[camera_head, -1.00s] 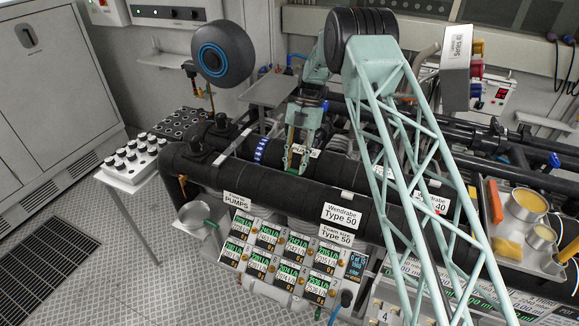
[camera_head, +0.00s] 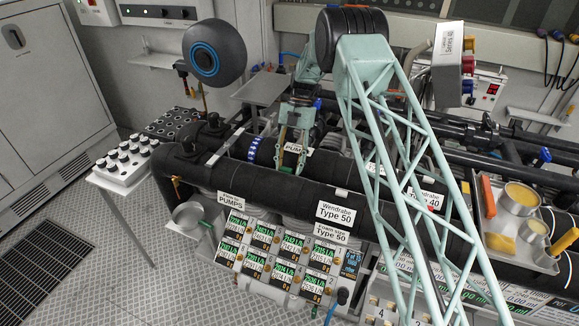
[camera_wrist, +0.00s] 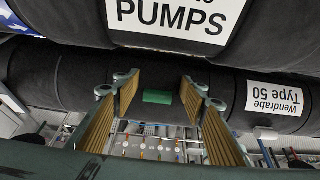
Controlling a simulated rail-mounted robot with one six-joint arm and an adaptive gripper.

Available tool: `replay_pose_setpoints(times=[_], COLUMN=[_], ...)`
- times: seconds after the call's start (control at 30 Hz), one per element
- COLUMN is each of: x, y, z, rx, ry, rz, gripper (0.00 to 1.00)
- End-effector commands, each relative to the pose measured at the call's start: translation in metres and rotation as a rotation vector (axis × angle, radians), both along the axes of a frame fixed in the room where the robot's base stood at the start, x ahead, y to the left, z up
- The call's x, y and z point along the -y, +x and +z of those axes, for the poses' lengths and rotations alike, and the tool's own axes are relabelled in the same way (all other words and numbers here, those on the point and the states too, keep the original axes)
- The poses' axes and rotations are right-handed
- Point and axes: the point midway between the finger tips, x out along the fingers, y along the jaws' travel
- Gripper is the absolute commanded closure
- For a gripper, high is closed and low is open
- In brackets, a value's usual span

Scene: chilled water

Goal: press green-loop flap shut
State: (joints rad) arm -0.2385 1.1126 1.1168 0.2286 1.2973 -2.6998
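A small green tab (camera_wrist: 158,97) lies on a black insulated pipe (camera_wrist: 60,85) in the wrist view. I take it for the green-loop flap, but cannot tell whether its edge is lifted. In the head view a green bit (camera_head: 287,170) shows just below my gripper. My gripper (camera_head: 291,158) points down over the pipes. In the wrist view my gripper (camera_wrist: 162,120) is open and empty, its ribbed tan finger pads on either side of the green tab as seen from there. I cannot tell whether a finger touches the pipe.
A second thick pipe with a PUMPS label (camera_wrist: 180,18) runs beside this one. A Wendrabe Type 50 label (camera_head: 342,212) marks the front pipe. Pump displays (camera_head: 280,258) hang below. A tray (camera_head: 548,262) with foam pots stands right; a rack of black-capped jars (camera_head: 125,165) stands left.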

Motion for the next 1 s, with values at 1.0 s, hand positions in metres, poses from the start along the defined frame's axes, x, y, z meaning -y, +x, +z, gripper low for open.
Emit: replay_pose_setpoints(times=[1.0], x=[0.014], y=[0.045], z=[0.099], rx=[0.001], ry=[-0.001], rz=[-0.001], gripper=[0.61])
